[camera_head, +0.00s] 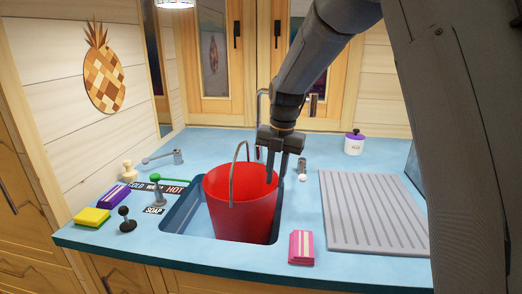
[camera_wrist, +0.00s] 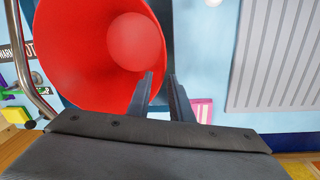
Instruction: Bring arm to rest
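My gripper (camera_head: 274,180) is at the right rim of a red bucket (camera_head: 241,212). Its two fingers are apart, with a gap between the tips. In the wrist view the fingers (camera_wrist: 160,75) point towards the bucket's right edge, one over the red interior (camera_wrist: 85,55) and one just outside it. I cannot tell whether either finger touches the rim. The bucket stands upright in the sink (camera_head: 183,220), its metal handle (camera_head: 233,170) raised. My arm reaches down from the upper right.
A ribbed drainboard (camera_head: 375,213) lies right of the sink. A pink-striped packet (camera_head: 301,247) sits at the front edge. A yellow sponge (camera_head: 92,217), a dark knob (camera_head: 127,220) and small items crowd the left. A purple-lidded jar (camera_head: 354,143) stands at the back right.

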